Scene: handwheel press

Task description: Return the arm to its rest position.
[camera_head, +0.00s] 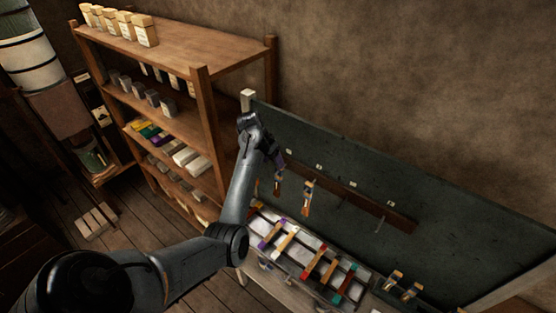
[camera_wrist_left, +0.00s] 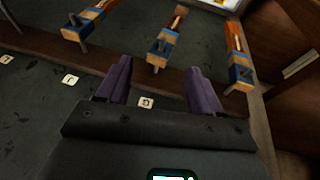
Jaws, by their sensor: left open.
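My left arm reaches up from the lower left in the head view. Its gripper (camera_head: 279,160) is in front of the dark green board (camera_head: 450,230), near the left end of a wooden rail (camera_head: 365,206). In the left wrist view the gripper (camera_wrist_left: 158,78) has its two purple fingers spread apart with nothing clasped between them. A blue and orange tool (camera_wrist_left: 163,46) hangs just beyond the fingertips, apart from them as far as I can tell. My right gripper is not in view.
Another hanging tool (camera_head: 307,198) is close to the gripper's right. Below is a bench tray (camera_head: 320,290) with several coloured pieces. A wooden shelf (camera_head: 205,110) with boxes stands left of the board. The air before the board's right part is clear.

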